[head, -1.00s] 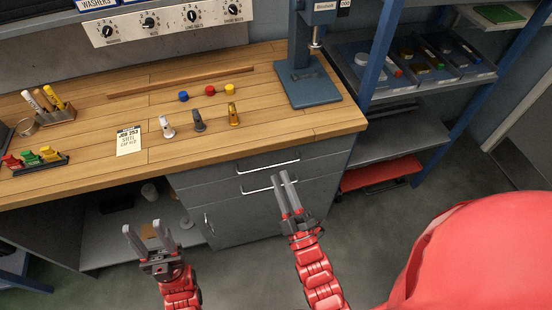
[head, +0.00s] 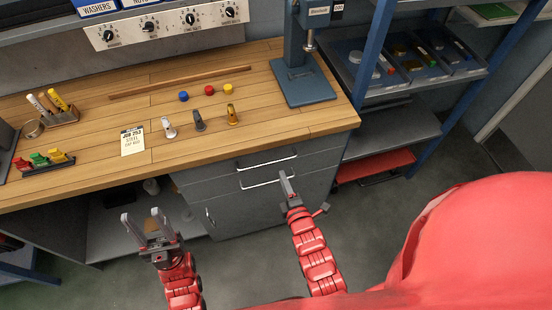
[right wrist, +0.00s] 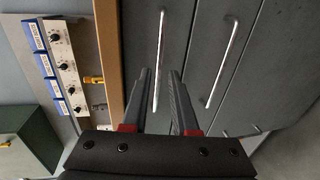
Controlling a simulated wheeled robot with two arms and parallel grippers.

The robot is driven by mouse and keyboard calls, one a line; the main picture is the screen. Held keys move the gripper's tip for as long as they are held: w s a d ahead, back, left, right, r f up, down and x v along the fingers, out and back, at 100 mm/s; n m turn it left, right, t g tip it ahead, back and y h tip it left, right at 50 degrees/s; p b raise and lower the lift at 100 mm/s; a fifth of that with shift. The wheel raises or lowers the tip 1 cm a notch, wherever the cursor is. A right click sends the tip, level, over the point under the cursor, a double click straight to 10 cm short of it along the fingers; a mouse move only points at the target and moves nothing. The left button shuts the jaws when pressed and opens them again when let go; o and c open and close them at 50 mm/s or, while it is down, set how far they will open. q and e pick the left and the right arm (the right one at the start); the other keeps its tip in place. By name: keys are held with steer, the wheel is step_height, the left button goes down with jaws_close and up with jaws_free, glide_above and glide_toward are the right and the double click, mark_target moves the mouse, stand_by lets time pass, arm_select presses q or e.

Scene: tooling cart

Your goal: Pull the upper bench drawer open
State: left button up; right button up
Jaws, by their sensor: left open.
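The upper bench drawer (head: 240,165) is a grey front just under the wooden bench top, closed, with a silver bar handle (head: 267,164). A second drawer handle (head: 262,183) sits below it. My right gripper (head: 286,174) is in front of the drawers, near the right end of the lower handle in the head view. In the right wrist view my right gripper (right wrist: 161,75) is open, and the upper handle (right wrist: 158,50) runs between its fingers in the picture; the depth gap is unclear. The lower handle (right wrist: 222,62) lies to their right. My left gripper (head: 147,225) is open and empty, left of the cabinet.
The wooden bench top (head: 95,165) carries small tools, coloured knobs, a card (head: 132,141) and a blue press (head: 303,80). A cabinet door handle (head: 209,217) is below the drawers. A shelf rack (head: 400,125) stands to the right. Floor in front is clear.

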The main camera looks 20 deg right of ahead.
mark_target(276, 161)
steer(key=p+x, duration=0.2)
steer(key=x, duration=0.7)
steer(key=shift+w, duration=0.1)
steer(key=shift+c, duration=0.2)
jaws_close()
stand_by(1.1)
